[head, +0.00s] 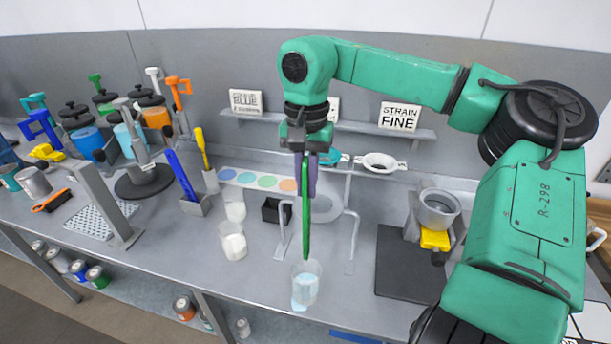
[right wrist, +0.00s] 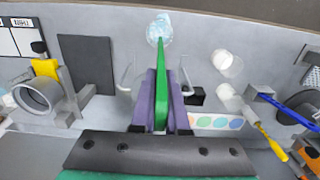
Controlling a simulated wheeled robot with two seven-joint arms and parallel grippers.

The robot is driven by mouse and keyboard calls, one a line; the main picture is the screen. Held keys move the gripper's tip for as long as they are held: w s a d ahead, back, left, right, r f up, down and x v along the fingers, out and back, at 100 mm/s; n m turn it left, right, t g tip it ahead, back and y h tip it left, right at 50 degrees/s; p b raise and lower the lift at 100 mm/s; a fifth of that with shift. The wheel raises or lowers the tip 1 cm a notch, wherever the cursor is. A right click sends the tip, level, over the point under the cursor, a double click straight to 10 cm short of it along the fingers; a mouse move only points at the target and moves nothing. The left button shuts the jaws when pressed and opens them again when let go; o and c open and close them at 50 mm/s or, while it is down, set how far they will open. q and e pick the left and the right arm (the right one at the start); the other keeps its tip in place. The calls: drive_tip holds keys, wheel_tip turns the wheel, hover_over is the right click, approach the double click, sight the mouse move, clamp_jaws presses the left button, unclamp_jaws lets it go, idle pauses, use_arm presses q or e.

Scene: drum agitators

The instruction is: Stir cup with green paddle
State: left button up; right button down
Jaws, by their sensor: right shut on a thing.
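My right gripper (head: 308,150) is shut on the green paddle (head: 306,215), which hangs upright below it. In the right wrist view the gripper's purple fingers (right wrist: 160,100) lie on both sides of the green paddle (right wrist: 160,85). A clear cup with pale blue liquid (head: 305,285) stands near the table's front edge. The paddle's lower tip is at the cup's rim in the head view; I cannot tell whether it is inside. The cup also shows in the right wrist view (right wrist: 159,28), beyond the paddle tip. My left gripper is not in view.
Two white cups (head: 233,243) stand left of the clear cup. A wire stand (head: 349,240) and a small black box (head: 275,210) are behind it. A dark mat (head: 402,268) with a grey pot (head: 437,208) is on the right. Blue and yellow tools stand in a holder (head: 196,205) at left.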

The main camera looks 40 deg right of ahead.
sight(306, 204)
drive_tip(key=s+a+f+b, duration=0.2)
drive_tip(key=b, duration=0.1)
drive_tip(key=shift+f, duration=0.3)
drive_tip(key=f+b, duration=0.2)
drive_tip(key=f, duration=0.1)
drive_tip(key=f+b, duration=0.2)
drive_tip(key=f, duration=0.2)
drive_tip(key=d+f+b, duration=0.1)
drive_tip(key=f+b, duration=0.2)
drive_tip(key=shift+w+f, duration=0.4)
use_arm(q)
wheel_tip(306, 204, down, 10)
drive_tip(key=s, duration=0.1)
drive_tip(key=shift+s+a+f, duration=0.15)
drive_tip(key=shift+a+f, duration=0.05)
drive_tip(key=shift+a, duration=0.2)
use_arm(e)
drive_tip(key=shift+a, duration=0.1)
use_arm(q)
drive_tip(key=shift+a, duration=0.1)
use_arm(e)
drive_tip(key=shift+r, duration=0.1)
